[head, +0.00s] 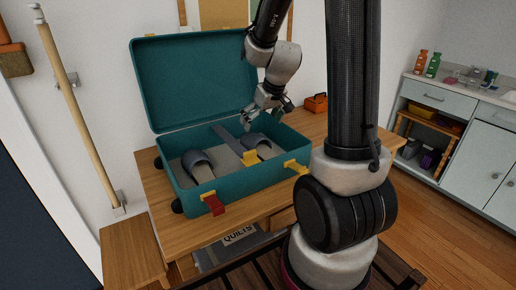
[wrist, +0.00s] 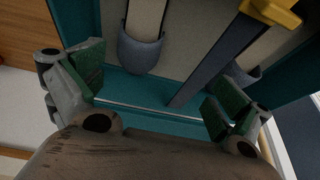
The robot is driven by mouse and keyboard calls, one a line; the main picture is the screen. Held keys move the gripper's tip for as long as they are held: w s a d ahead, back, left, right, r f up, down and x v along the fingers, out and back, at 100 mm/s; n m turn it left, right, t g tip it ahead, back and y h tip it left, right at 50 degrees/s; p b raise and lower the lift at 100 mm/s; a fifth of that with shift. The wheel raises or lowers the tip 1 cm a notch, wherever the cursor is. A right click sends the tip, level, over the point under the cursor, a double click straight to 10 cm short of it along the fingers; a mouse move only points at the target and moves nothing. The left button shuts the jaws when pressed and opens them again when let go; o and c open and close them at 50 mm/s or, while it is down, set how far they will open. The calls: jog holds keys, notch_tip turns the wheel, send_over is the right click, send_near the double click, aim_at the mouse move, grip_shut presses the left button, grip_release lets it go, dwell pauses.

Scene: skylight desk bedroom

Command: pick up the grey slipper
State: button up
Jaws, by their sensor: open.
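Two grey-blue slippers lie in the open teal suitcase (head: 240,185) on the desk. My gripper (head: 262,115) is open and empty above the right rear of the suitcase. In the wrist view its green-padded fingers (wrist: 158,92) stand wide apart. One slipper (wrist: 141,52) shows beyond them, and another (wrist: 243,75) is partly hidden by the divider and the right finger.
The raised suitcase lid (head: 190,80) stands behind the suitcase. An orange toolbox (head: 316,103) sits at the desk's back right. Bare desk (head: 165,225) shows at the front left.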

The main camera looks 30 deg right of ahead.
send_over(260, 145)
jog(key=f, duration=0.6)
jog(key=shift+s+d+f, duration=0.35)
jog(key=shift+d, duration=0.05)
jog(key=x, duration=0.8)
jog(key=shift+d+f, duration=0.1)
jog(key=shift+d, duration=0.3)
jog(key=c, duration=1.2)
